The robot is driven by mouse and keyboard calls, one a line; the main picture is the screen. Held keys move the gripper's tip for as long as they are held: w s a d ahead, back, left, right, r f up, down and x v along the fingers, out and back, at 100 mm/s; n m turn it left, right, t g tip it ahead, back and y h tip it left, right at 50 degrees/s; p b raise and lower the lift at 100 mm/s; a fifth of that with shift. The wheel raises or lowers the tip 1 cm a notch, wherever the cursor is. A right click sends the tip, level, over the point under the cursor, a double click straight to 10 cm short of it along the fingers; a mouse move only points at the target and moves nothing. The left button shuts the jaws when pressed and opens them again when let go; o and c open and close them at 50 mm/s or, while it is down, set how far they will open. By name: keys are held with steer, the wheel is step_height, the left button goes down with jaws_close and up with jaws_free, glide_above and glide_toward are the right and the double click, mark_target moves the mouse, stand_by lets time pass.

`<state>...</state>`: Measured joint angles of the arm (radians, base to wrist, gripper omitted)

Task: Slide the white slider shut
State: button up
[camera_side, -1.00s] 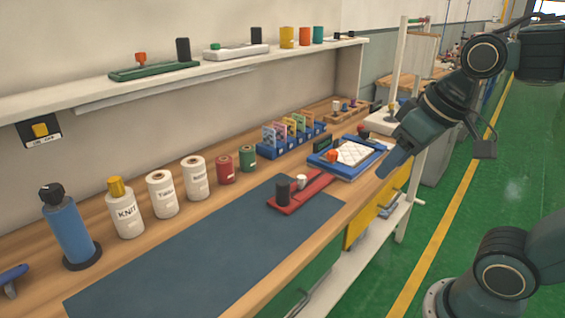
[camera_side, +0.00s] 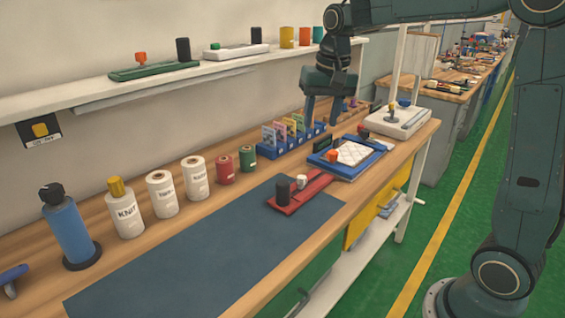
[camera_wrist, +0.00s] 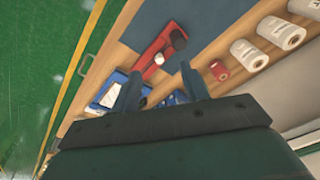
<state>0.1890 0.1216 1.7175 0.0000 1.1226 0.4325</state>
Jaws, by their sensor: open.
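A long white slider (camera_side: 236,52) lies on the wall shelf, with a green knob (camera_side: 216,46) near its left end and a black block (camera_side: 256,36) at its right end. The knob and block stand apart. Another white base (camera_side: 400,121), with an upright knobbed post, stands at the bench's far right end; I cannot tell whether it slides. My gripper (camera_side: 320,119) points down, open and empty, over the back of the bench, right of and below the shelf slider. In the wrist view its fingers (camera_wrist: 154,80) are spread apart; the shelf slider is not seen there.
A blue tray (camera_side: 347,160) and a blue card rack (camera_side: 290,141) are near my gripper. The shelf (camera_side: 110,90) overhangs the bench's back. A green slider (camera_side: 153,71) is left of the white one.

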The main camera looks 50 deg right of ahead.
steer(key=w+d+f+m+g, duration=0.1)
steer(key=w+d+f+m, duration=0.1)
steer(key=w+d+f, duration=0.35)
steer(key=m+g, duration=0.1)
steer(key=m, duration=0.1)
glide_above(302, 177)
step_height(302, 177, down, 4)
steer(key=shift+w+f, duration=0.15)
steer(key=shift+f, duration=0.05)
steer(key=shift+f, duration=0.2)
step_height(302, 177, down, 13)
steer(key=shift+f, duration=0.2)
steer(key=shift+d, duration=0.1)
jaws_close()
